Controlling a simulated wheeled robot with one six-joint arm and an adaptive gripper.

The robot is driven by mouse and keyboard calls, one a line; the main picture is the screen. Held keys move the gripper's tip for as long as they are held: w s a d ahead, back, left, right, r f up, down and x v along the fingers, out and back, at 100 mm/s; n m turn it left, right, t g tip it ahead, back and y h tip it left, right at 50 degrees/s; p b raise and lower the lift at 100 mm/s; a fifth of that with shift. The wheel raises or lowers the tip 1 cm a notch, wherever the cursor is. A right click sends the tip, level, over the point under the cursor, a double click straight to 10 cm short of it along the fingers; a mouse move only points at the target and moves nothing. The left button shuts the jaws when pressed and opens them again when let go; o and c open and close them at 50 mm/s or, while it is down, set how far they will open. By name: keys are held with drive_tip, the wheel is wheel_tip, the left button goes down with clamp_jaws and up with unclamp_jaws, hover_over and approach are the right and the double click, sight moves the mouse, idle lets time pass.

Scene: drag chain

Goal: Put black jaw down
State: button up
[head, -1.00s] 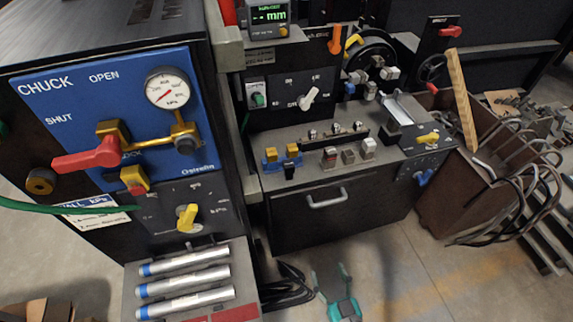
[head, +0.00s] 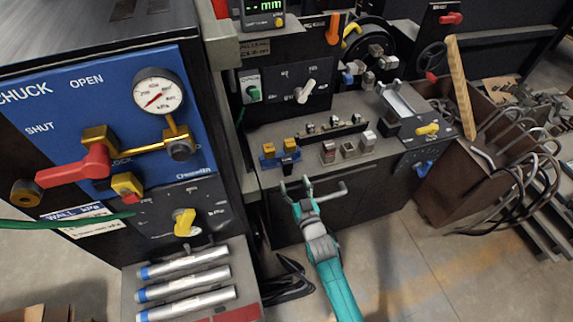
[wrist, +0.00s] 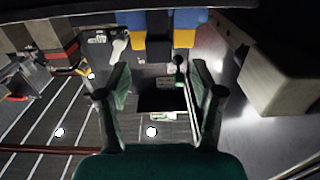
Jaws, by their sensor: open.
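A small black piece (head: 289,170), which looks like the black jaw, sits at the front of the blue and yellow blocks (head: 269,151) on the bench's front edge. In the wrist view the black piece (wrist: 157,22) shows between the blue and yellow blocks, at the top of the picture. My gripper (head: 296,183) is open and empty, in front of the bench just below and right of the black piece. It appears apart from it. In the wrist view my gripper (wrist: 158,80) has its fingers spread, with nothing held between them.
A drawer handle (head: 325,198) is close to the right of my gripper. Small grey and red-marked blocks (head: 348,149) stand on the bench to the right. The blue chuck panel (head: 110,130) is at left, with silver cylinders (head: 185,275) below it. Open floor lies in front.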

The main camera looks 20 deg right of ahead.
sight(289, 168)
drive_tip(key=shift+w+r, duration=0.15)
drive_tip(key=shift+w, duration=1.6)
drive_tip(key=shift+w+r, duration=0.1)
drive_tip(key=shift+w, duration=1.6)
clamp_jaws()
